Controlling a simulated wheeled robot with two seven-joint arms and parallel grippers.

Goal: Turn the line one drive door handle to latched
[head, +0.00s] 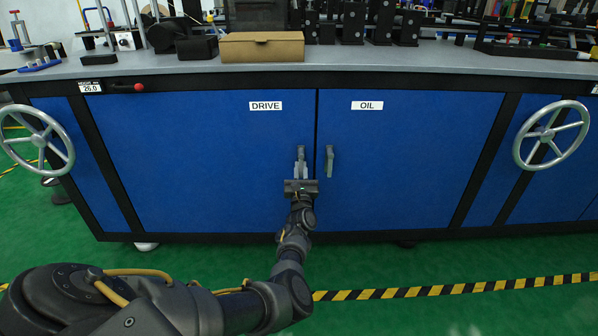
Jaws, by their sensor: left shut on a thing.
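The drive door (200,160) is a blue cabinet panel labelled DRIVE, and it looks flush with the cabinet front. Its handle (301,154) is a small grey lever near the door's right edge, and its visible part stands upright. My left gripper (300,178) reaches up from below and is shut on the lower part of this handle, which the fingers hide. The oil door (410,160), labelled OIL, is to the right, with its own upright grey handle (329,161) close beside my gripper. My right gripper does not show.
A grey worktop (400,66) above holds a cardboard box (262,47) and dark equipment. Handwheels stand at the left (37,138) and right (551,135). A small red-knobbed lever (138,87) sits under the worktop edge. Striped tape (450,288) crosses the clear green floor.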

